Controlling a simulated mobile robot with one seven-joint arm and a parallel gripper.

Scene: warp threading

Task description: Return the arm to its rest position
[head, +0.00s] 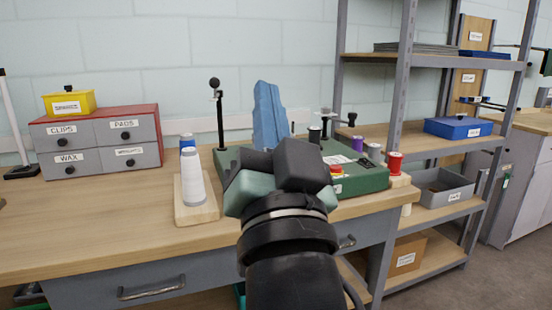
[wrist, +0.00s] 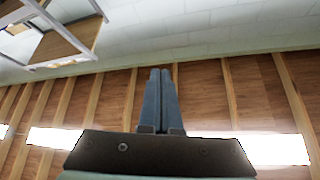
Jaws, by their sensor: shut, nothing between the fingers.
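My gripper (head: 268,105) points upward in the head view, its blue-grey fingers standing above the bench against the pale wall. In the wrist view the two fingers (wrist: 160,100) lie side by side, shut with nothing between them. My gripper touches nothing that I can see. My arm rises from the bottom of the head view and hides part of the bench. The wrist view faces the wooden ceiling and bright lamps.
A metal shelf (head: 430,145) stands at right. The bench's left front is clear.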

